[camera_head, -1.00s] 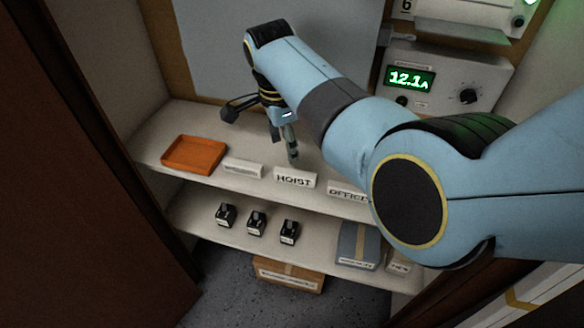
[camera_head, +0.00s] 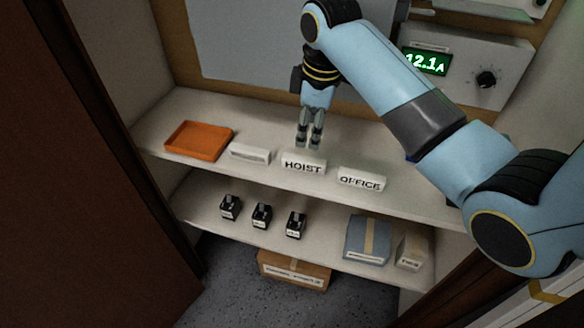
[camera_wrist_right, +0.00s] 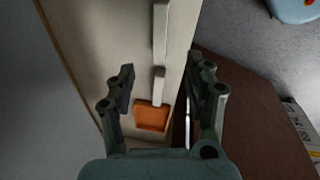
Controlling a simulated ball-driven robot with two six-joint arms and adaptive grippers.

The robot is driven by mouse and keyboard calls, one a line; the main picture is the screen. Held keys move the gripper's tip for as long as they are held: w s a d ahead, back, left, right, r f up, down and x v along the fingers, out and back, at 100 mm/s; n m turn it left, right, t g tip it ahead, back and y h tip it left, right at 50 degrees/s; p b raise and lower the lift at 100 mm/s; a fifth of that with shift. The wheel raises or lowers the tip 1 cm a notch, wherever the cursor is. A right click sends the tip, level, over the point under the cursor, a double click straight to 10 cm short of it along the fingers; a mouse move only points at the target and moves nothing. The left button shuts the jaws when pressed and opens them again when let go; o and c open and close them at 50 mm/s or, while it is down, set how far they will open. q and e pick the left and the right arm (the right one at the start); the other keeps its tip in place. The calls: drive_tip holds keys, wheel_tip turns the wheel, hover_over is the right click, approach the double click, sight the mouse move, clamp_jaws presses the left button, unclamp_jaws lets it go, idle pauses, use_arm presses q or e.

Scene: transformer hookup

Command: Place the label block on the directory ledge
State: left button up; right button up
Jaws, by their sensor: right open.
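The white label block reading HOIST (camera_head: 303,164) stands upright on the upper shelf. A second label block, reading OFFICE (camera_head: 361,179), stands to its right. A low pale piece (camera_head: 249,153) lies to the left of HOIST; I cannot tell whether it is the directory ledge. My right gripper (camera_head: 309,143) points down just behind and above the HOIST block, with its fingers apart and nothing seen between them. In the right wrist view its two fingers (camera_wrist_right: 166,85) are spread wide, with shelf and pale pieces beyond. My left gripper is not in view.
An orange tray (camera_head: 198,141) sits at the shelf's left end. Several small black devices (camera_head: 261,215), a blue box (camera_head: 367,238) and a small carton (camera_head: 412,252) are on the lower shelf. A brown box (camera_head: 293,271) is below. A meter (camera_head: 462,67) reads 12.1A.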

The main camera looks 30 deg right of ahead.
sight(304, 160)
drive_tip(key=f, duration=0.3)
drive_tip(key=w+f+b, duration=0.1)
drive_tip(key=f, duration=0.3)
drive_tip(key=w+f, duration=0.1)
drive_tip(key=f, duration=0.2)
drive_tip(key=shift+d+f, duration=0.1)
drive_tip(key=shift+f, duration=0.3)
drive_tip(key=shift+c, duration=0.4)
clamp_jaws()
